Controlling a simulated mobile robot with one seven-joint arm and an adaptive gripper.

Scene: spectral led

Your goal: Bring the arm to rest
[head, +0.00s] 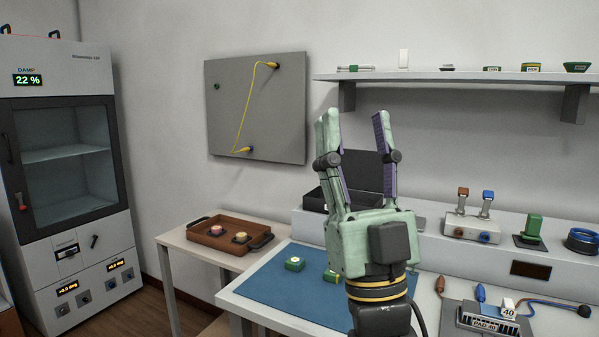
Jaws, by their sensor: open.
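My gripper (357,128) is raised in the middle of the head view, with its pale green fingers pointing up. The fingers are spread wide apart and nothing is between them. It stands above the blue mat (270,292) on the white workbench, in front of an open black case (364,172). My wrist and gripper hide part of the mat and the case's middle.
A brown tray (208,243) sits on a side table. A wall shelf (450,77) runs at upper right. A glass-door cabinet (75,165) stands left.

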